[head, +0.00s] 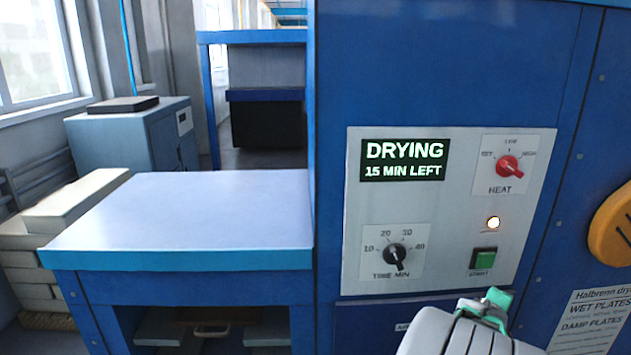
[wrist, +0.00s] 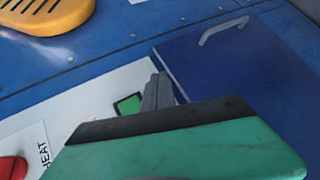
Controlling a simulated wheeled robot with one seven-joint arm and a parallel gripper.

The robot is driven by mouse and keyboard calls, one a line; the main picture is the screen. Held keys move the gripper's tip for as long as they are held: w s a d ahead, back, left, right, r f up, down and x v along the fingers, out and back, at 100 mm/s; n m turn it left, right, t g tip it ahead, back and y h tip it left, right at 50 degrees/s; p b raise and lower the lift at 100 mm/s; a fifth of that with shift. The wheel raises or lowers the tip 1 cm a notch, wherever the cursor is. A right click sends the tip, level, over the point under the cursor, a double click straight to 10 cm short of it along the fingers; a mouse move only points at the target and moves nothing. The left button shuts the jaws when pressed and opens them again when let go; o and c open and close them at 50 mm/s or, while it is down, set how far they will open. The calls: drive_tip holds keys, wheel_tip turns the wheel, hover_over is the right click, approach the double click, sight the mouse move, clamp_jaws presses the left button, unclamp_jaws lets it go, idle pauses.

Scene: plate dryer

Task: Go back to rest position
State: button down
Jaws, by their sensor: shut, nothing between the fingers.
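The dryer's control panel (head: 450,215) is pale grey on a blue cabinet. Its display (head: 404,160) reads "DRYING 15 MIN LEFT". The red heat knob (head: 508,166) points to the lower right; it also shows in the wrist view (wrist: 12,168). The black time knob (head: 397,255) is below the display. The round lamp (head: 493,223) is lit. The green start button (head: 484,259) also shows in the wrist view (wrist: 128,104). My gripper (head: 495,303) is shut and empty, in front of the panel's lower edge, below the button in the picture. Its grey fingertips (wrist: 158,92) appear beside the button; contact cannot be told.
A blue-edged table (head: 190,215) with a clear top adjoins the dryer at left. Pale stacked blocks (head: 60,215) and a grey-blue cabinet (head: 135,135) stand beyond it. A yellow part (head: 612,225) sticks out at right. A blue door with handle (wrist: 223,30) shows in the wrist view.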

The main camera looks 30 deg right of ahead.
drive_tip(key=s+a+f+m+g+y, duration=0.25)
drive_tip(key=a+f+m+y, duration=0.35)
drive_tip(key=a, duration=0.3)
drive_tip(key=s+a+f+m+g+y, duration=0.1)
drive_tip(key=s+a+f+m+y, duration=0.2)
drive_tip(key=a+f+m, duration=0.4)
drive_tip(key=w+a+r+n+t+y+p, duration=0.1)
drive_tip(key=w+a+r+n, duration=0.2)
drive_tip(key=a, duration=0.9)
drive_tip(key=w+a+r+n+y+p, duration=0.1)
drive_tip(key=w+a+r+n, duration=0.3)
drive_tip(key=a, duration=0.9)
drive_tip(key=w+a+r+n+t+y+p, duration=0.1)
drive_tip(key=w+a+r+n, duration=0.2)
drive_tip(key=a, duration=0.9)
drive_tip(key=w+r, duration=0.3)
drive_tip(key=r, duration=0.1)
drive_tip(key=shift+w+a+r+t, duration=0.15)
drive_tip(key=shift+w+a+t, duration=0.05)
drive_tip(key=shift+w+t, duration=0.15)
